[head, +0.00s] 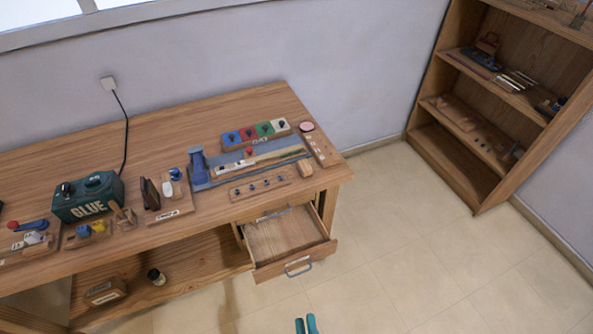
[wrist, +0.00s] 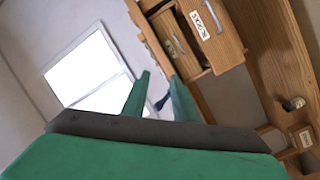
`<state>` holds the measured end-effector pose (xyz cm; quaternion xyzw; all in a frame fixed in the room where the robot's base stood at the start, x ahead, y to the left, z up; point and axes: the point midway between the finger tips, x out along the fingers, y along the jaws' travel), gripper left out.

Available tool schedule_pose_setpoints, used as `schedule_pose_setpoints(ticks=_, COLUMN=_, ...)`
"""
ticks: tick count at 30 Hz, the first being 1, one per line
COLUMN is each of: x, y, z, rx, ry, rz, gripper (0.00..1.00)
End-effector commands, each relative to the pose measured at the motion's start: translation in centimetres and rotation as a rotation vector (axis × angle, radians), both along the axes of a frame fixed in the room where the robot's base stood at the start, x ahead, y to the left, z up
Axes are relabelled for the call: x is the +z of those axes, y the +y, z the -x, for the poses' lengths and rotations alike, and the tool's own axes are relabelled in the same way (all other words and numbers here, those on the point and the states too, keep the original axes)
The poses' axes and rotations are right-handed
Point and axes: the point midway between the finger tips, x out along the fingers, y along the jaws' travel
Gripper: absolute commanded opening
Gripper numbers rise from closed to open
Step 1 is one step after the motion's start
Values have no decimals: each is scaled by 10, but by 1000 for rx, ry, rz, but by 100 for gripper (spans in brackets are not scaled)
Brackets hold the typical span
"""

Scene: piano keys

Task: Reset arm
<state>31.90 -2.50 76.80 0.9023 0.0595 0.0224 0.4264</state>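My gripper (head: 306,324) shows only as two teal fingertips at the bottom edge of the head view, in front of the desk and below the open drawer (head: 287,238). In the wrist view my gripper (wrist: 160,76) has its two green fingers apart, with nothing held between them. The wrist view is tilted, with a window (wrist: 88,72) on the left and wooden drawers (wrist: 212,35) at the upper right. Most of my arm is outside the head view.
The wooden desk (head: 265,98) carries a green glue box (head: 88,197), a blue device (head: 199,168) and several small boards. The open drawer juts out over the floor. A bookshelf (head: 455,165) stands at the right. The tiled floor (head: 410,255) between is clear.

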Motion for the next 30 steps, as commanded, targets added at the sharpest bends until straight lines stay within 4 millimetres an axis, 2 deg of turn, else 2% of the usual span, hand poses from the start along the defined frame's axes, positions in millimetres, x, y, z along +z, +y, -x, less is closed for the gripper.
schedule_pose_setpoints(ticks=1, x=13, y=4, z=13, rx=-20, ry=18, rz=-80, gripper=26)
schedule_pose_setpoints(ticks=6, x=53, y=10, z=46, rx=-107, ry=95, rz=-384, gripper=26)
schedule_pose_setpoints(ticks=13, x=89, y=20, z=78, rx=-195, ry=213, rz=-729, gripper=26)
schedule_pose_setpoints(ticks=19, x=100, y=25, z=88, rx=-228, ry=262, rz=-855, gripper=26)
schedule_pose_setpoints(ticks=30, x=101, y=26, z=88, rx=-229, ry=264, rz=-863, gripper=26)
